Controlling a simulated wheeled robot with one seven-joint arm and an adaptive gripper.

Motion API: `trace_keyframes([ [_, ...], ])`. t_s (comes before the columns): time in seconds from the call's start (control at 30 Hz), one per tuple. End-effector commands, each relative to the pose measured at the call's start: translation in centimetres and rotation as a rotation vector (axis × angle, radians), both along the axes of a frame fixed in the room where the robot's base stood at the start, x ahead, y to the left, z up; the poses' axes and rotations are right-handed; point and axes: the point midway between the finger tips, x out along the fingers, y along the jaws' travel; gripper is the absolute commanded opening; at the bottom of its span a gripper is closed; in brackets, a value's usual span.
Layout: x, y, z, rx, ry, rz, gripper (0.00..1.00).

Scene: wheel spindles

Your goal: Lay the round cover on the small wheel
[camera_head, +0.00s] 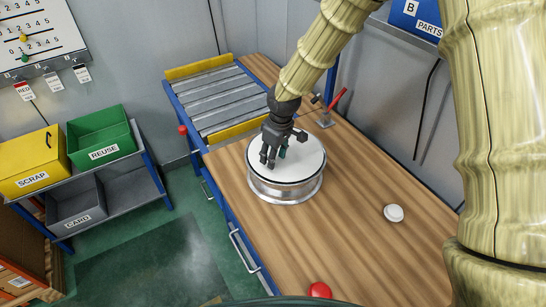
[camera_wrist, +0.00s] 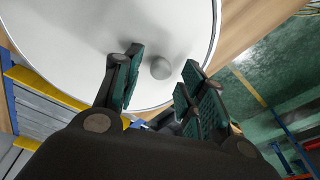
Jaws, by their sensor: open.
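The round cover (camera_head: 308,150) is a white disc lying on top of the small silver wheel (camera_head: 285,194) on the wooden bench. It looks level and covers the wheel's top. In the wrist view the cover (camera_wrist: 70,50) fills the upper left, with a small grey knob (camera_wrist: 160,68) on it. My gripper (camera_head: 273,156) is above the cover, pointing down. In the wrist view its green-padded fingers are open, apart on either side of the knob. Whether a finger touches the knob or cover cannot be told. The wheel is mostly hidden in the wrist view.
A small white round piece (camera_head: 394,213) lies on the bench (camera_head: 340,250) to the right. A red-handled clamp (camera_head: 334,103) stands behind the wheel. A red button (camera_head: 319,290) is at the front edge. A roller conveyor (camera_head: 212,98) adjoins at the back left.

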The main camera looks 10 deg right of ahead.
Motion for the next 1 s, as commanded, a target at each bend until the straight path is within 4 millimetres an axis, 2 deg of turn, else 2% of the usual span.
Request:
trace_keyframes([
  [0.7,-1.0,-1.0,9.3,0.001,-0.002,-0.001,0.41],
  [1.0,-1.2,-1.1,10.9,0.0,0.0,0.0,0.41],
])
